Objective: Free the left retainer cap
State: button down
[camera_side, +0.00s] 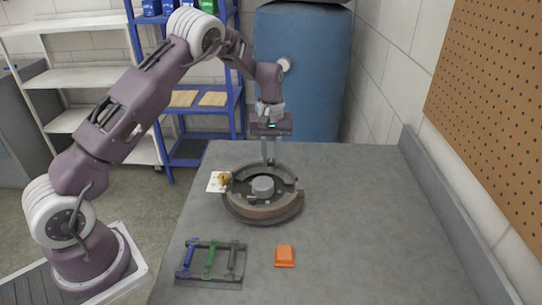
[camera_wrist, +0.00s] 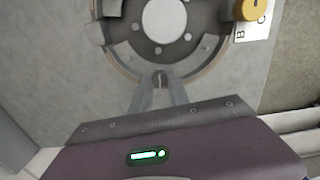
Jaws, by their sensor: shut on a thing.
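A round brake-like assembly (camera_side: 263,209) with a dark ring, curved shoes and a grey central hub (camera_side: 263,187) lies on the table. The hub also shows in the wrist view (camera_wrist: 164,20), with several small holes around it. My gripper (camera_side: 270,163) points down at the assembly's far edge. In the wrist view its two fingers (camera_wrist: 160,84) come together and are shut on a small grey part (camera_wrist: 160,77) by the ring's inner edge. The fingers hide most of this part, and I cannot tell whether it is the left retainer cap.
A yellow knob (camera_side: 224,178) sits on a white lettered card (camera_side: 213,184) left of the assembly. A rack (camera_side: 209,277) with blue, green and grey tools and an orange block (camera_side: 285,256) lie in front. The table's right side (camera_side: 370,220) is clear.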

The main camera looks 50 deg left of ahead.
jog(key=shift+w+n, duration=0.1)
jog(key=shift+n, duration=0.2)
dwell(0.4)
jog(key=c, duration=1.3)
grip_release()
jog(key=shift+o, duration=0.2)
notch_tip(320, 180, up, 8)
jog(key=shift+f, duration=0.25)
notch_tip(320, 180, up, 8)
jog(key=m+t, duration=0.1)
send_over(271, 160)
jog(key=s+d, duration=0.3)
jog(key=s, duration=0.1)
jog(key=s+d+r+m+t, duration=0.25)
jog(key=s+d+r, duration=0.25)
jog(key=s+r, duration=0.4)
jog(key=s+d+f+m+t, duration=0.1)
jog(key=s+d+m, duration=0.1)
jog(key=s, duration=0.8)
jog(key=s+d+f+m+t, duration=0.1)
jog(key=s+m, duration=0.4)
jog(key=s, duration=0.6)
jog(key=shift+d+f, duration=0.15)
jog(key=shift+d, duration=0.5)
